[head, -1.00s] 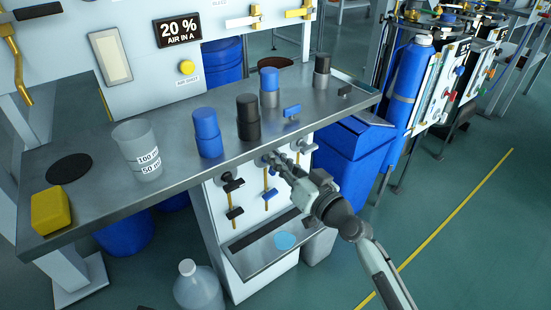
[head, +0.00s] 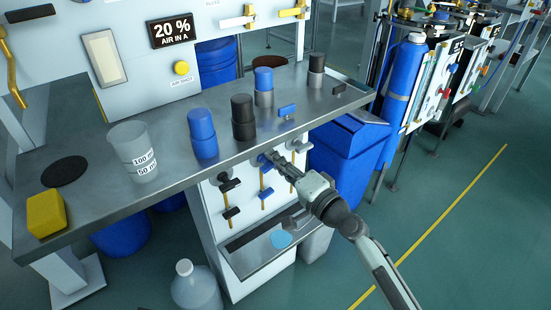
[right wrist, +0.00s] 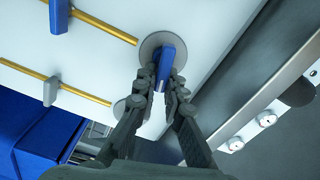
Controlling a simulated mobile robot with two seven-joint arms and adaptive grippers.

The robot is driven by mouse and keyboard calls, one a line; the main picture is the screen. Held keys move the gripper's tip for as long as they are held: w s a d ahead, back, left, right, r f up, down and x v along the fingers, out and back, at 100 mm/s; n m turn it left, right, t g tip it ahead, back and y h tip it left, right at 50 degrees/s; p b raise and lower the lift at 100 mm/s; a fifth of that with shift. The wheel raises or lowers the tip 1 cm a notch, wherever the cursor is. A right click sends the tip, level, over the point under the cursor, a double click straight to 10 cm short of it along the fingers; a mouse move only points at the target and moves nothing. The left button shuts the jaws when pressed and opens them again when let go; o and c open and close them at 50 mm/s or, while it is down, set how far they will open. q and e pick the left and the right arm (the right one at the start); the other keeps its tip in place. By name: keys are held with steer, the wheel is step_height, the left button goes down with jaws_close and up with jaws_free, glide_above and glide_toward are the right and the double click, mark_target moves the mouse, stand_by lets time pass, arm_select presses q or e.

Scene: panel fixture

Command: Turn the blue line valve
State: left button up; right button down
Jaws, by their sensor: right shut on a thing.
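The blue line valve has a blue handle on a round grey plate. It is on the white panel under the bench, and in the head view the handle (head: 264,159) is partly covered by my fingers. My right gripper (head: 273,159) reaches it from the right. In the right wrist view the blue handle (right wrist: 171,58) stands between the fingertips of my right gripper (right wrist: 166,80), which is shut on it. A yellow line runs from the valve to a second blue handle (right wrist: 59,15), lower on the panel (head: 267,192). My left gripper is not in view.
A black valve (head: 228,183) is left of the blue one. A grey valve handle (right wrist: 50,90) is on the neighbouring line. The bench edge (head: 215,163) overhangs just above my gripper. A blue bin (head: 345,165) stands close on the right.

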steer(key=shift+f+m, duration=0.3)
steer(key=shift+m, duration=1)
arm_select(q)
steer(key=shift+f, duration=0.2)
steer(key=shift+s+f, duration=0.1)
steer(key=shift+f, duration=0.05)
arm_select(e)
steer(key=shift+m, duration=0.3)
steer(key=c, duration=1.6)
jaws_free()
steer(key=shift+s+d, duration=0.15)
steer(key=v, duration=1.1)
steer(key=shift+s+d, duration=0.15)
steer(key=shift+s, duration=0.15)
